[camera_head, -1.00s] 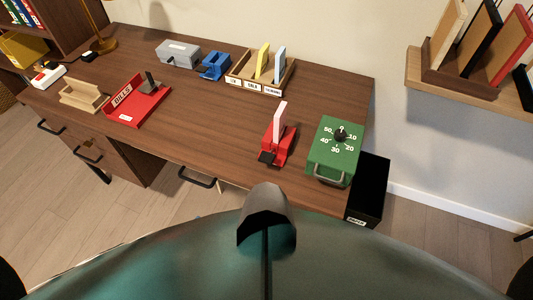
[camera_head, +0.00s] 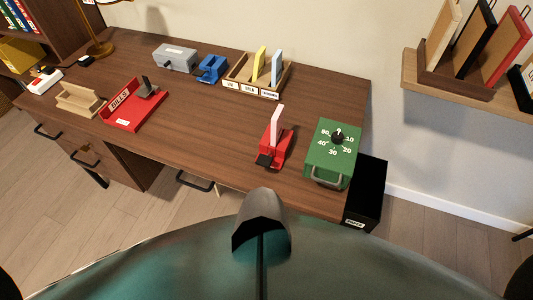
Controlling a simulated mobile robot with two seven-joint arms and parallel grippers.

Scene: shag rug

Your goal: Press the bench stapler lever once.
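A red bench device (camera_head: 277,146) with a black front part and a pale upright piece stands near the desk's front edge, right of centre. A smaller blue device (camera_head: 211,69) with a dark front part stands at the back, beside a grey box. I cannot tell for sure from their shapes which of the two is the bench stapler. Neither of my grippers shows in the head view.
A green timer box (camera_head: 332,152) with a dial stands right of the red device. A black bin (camera_head: 368,190) is beside the desk. A red tray (camera_head: 133,108), wooden holder (camera_head: 79,100), grey box (camera_head: 175,58) and card sorter (camera_head: 240,87) stand on the desk (camera_head: 200,125). Its middle is clear.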

